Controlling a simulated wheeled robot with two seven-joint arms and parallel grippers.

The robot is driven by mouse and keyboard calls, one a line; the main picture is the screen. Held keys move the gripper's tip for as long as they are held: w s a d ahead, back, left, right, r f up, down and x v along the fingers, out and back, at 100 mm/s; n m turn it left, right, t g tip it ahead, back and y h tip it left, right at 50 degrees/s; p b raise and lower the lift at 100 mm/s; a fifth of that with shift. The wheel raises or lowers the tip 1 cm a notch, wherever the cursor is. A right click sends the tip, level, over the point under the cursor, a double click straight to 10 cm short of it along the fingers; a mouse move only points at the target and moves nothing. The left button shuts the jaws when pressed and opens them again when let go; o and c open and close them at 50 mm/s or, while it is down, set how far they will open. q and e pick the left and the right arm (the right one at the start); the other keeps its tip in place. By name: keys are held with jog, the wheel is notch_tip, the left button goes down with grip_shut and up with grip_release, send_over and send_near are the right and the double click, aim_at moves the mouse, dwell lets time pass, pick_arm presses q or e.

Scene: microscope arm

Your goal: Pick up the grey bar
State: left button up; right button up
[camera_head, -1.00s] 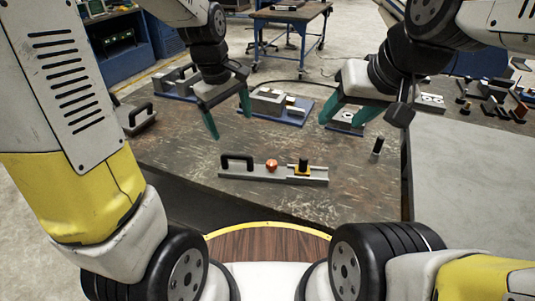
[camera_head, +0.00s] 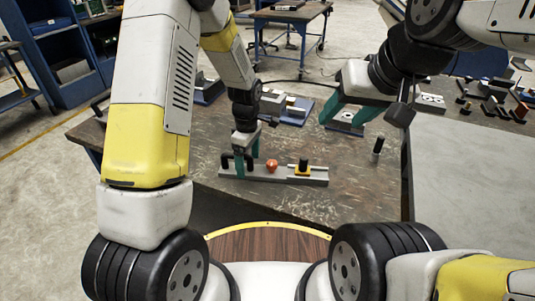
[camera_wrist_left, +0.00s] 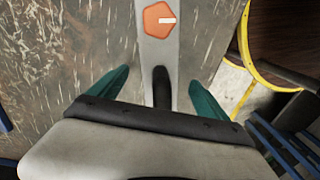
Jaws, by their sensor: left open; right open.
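The grey bar (camera_head: 275,178) lies flat on the worn table. My left gripper (camera_head: 247,163) is down at the handle end, open. In the left wrist view the bar (camera_wrist_left: 157,55) runs between its teal fingers, with the black handle (camera_wrist_left: 161,88) between them and a gap on both sides. My right gripper (camera_head: 347,118) is open and empty above the table, farther back and right.
Metal fixtures on blue plates (camera_head: 292,110) stand at the back of the table. A small dark post (camera_head: 377,146) stands to the right of the bar. A plain grey table (camera_head: 470,180) adjoins on the right. The table front near the bar is clear.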

pick_arm(q)
jog(key=shift+f, duration=0.75)
grip_shut()
